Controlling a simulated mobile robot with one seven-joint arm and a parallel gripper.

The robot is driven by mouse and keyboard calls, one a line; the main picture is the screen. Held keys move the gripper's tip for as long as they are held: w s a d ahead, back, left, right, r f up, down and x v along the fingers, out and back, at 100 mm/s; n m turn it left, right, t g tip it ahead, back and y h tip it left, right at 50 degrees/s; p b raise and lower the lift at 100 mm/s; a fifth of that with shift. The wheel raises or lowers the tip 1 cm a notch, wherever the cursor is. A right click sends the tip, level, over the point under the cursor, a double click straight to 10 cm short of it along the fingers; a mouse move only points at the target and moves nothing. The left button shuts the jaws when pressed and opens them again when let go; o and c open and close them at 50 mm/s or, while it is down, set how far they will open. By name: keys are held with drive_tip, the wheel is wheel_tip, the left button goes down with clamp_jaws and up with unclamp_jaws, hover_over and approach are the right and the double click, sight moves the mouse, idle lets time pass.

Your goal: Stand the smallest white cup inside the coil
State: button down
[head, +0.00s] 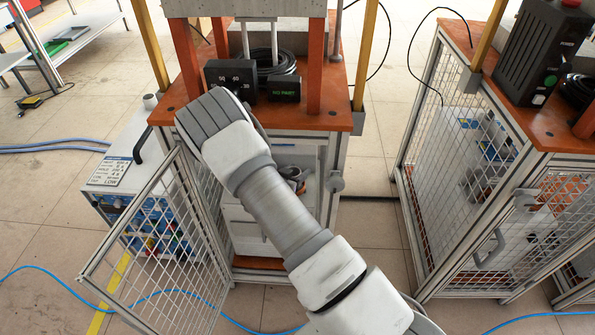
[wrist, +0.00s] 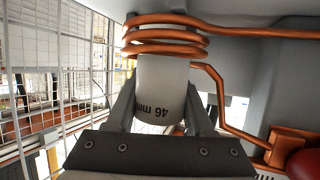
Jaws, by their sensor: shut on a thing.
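In the wrist view, the copper coil (wrist: 165,40) has several turns and sits at the top of the picture. A white cup (wrist: 162,85) marked "46 mm" is between the fingers of my gripper (wrist: 160,112), which is shut on it. The lettering looks upside down in this view. The cup's far end meets the coil's nearest turn; I cannot tell whether it is inside the turns. In the head view my arm hides the gripper and the cup.
In the wrist view, wire mesh (wrist: 60,80) stands close on the left, and a copper block (wrist: 288,147) and a red round part (wrist: 304,164) are lower right. In the head view, an open mesh door (head: 165,250) stands left of my arm.

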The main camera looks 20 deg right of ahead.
drive_tip(key=shift+f, duration=0.6)
drive_tip(key=shift+s+a+f, duration=0.15)
drive_tip(key=shift+s+f, duration=0.15)
drive_tip(key=shift+f, duration=0.15)
idle(0.4)
drive_tip(key=shift+c, duration=1)
unclamp_jaws()
drive_tip(key=shift+w+r, duration=0.1)
drive_tip(key=shift+r, duration=0.15)
drive_tip(key=shift+a+r+p, duration=0.1)
drive_tip(key=shift+r+p, duration=0.25)
drive_tip(key=shift+r, duration=0.4)
drive_tip(key=shift+w+d+r+p, duration=0.1)
drive_tip(key=shift+r+p, duration=0.5)
drive_tip(key=shift+r, duration=0.3)
drive_tip(key=shift+w+d+r+p, duration=0.1)
drive_tip(key=shift+r+p, duration=0.45)
drive_tip(key=shift+r, duration=0.35)
drive_tip(key=shift+s, duration=0.1)
